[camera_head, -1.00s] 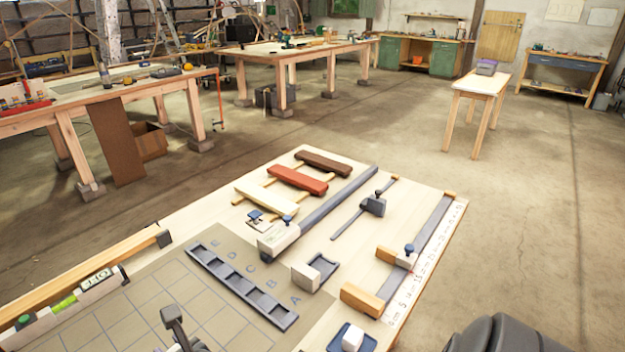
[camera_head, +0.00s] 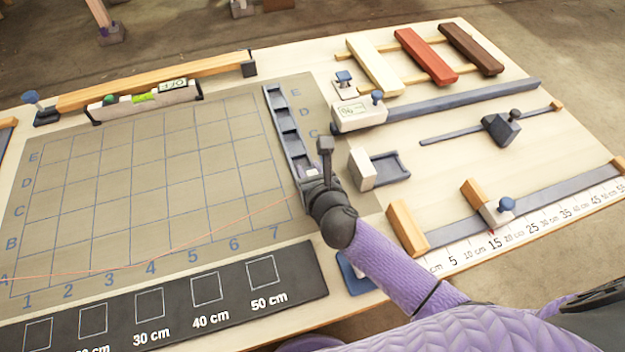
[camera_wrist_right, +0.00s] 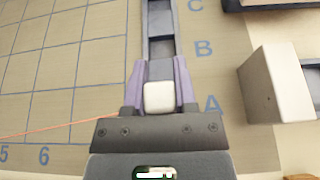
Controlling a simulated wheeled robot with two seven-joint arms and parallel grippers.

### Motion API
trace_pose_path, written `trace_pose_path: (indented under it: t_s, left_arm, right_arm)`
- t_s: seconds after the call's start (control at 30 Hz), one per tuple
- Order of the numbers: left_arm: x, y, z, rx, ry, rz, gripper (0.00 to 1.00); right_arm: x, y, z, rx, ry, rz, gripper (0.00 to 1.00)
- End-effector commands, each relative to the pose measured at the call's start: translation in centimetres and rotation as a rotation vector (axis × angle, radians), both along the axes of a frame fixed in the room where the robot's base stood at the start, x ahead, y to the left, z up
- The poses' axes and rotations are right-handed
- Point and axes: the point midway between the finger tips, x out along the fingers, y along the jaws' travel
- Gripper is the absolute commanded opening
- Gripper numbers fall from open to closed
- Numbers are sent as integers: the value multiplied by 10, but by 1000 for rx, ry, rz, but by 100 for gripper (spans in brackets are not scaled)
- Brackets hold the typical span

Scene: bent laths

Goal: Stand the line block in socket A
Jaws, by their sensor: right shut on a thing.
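The line block (camera_wrist_right: 158,98) is a small white block, held between the two lilac fingers of my right gripper (camera_wrist_right: 159,92). In the head view my right gripper (camera_head: 312,182) is at the near end of the dark socket rack (camera_head: 285,125). In the right wrist view the block is beside the letter A (camera_wrist_right: 212,105), over the A end of the rack. The fingers and block hide socket A, so I cannot tell whether the block sits in it. A thin orange line (camera_wrist_right: 50,127) runs leftward from near the gripper. My left gripper is not in view.
A white block with a dark channel (camera_head: 362,170) stands just right of the rack. A gridded mat (camera_head: 160,180) lies left, mostly clear. A black board with distance marks (camera_head: 180,300) lies in front. A blue tray (camera_head: 352,275) is partly hidden by my arm.

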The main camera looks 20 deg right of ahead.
Motion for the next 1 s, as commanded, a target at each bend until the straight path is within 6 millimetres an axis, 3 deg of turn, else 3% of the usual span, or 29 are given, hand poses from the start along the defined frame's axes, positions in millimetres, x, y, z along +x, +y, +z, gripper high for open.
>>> trace_pose_path:
  t_s: [0.03, 0.07, 0.37, 0.4, 0.57, 0.87, 1.0]
  left_arm:
    - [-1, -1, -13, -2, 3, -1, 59]
    - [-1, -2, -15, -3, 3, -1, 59]
    - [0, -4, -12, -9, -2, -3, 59]
    - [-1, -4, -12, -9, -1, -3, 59]
    - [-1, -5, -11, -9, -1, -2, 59]
    - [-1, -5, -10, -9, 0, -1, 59]
    - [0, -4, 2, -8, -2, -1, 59]
  right_arm:
    - [0, 0, -17, 0, 4, 1, 0]
    - [0, 0, -20, 0, 3, 1, 0]
    - [0, 0, -18, 1, 1, 0, 0]
    - [0, 0, -19, 1, 1, 0, 37]
    - [0, 0, -18, 1, 0, 0, 70]
    - [0, 0, -15, 0, 0, 1, 70]
    - [-18, 0, -5, 1, 2, 1, 70]
